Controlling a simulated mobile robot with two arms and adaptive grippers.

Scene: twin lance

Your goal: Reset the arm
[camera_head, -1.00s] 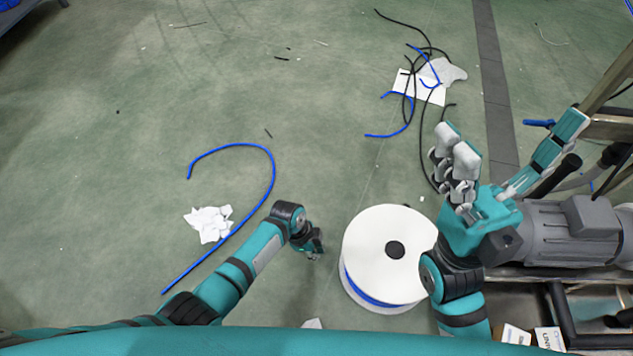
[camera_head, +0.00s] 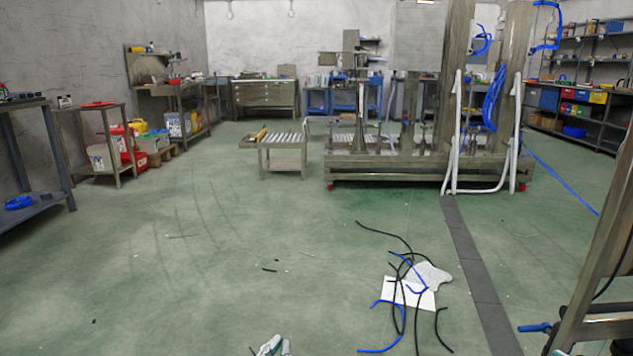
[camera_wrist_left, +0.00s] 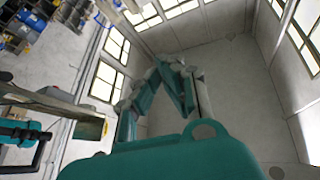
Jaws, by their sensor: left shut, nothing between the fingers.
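My left gripper (camera_head: 272,346) shows only as small grey and teal tips at the bottom edge of the head view. It is over bare floor and apart from the cables. In the left wrist view the gripper (camera_wrist_left: 172,68) points up towards the ceiling and windows. Its teal and grey fingers meet at the tips, with nothing held between them. My right gripper is not in view.
Black and blue cable pieces (camera_head: 400,308) lie on white sheets (camera_head: 408,293) on the green floor. A metal frame (camera_head: 600,270) stands close at right. A low table (camera_head: 282,155) and a large wheeled rig (camera_head: 425,170) stand further back.

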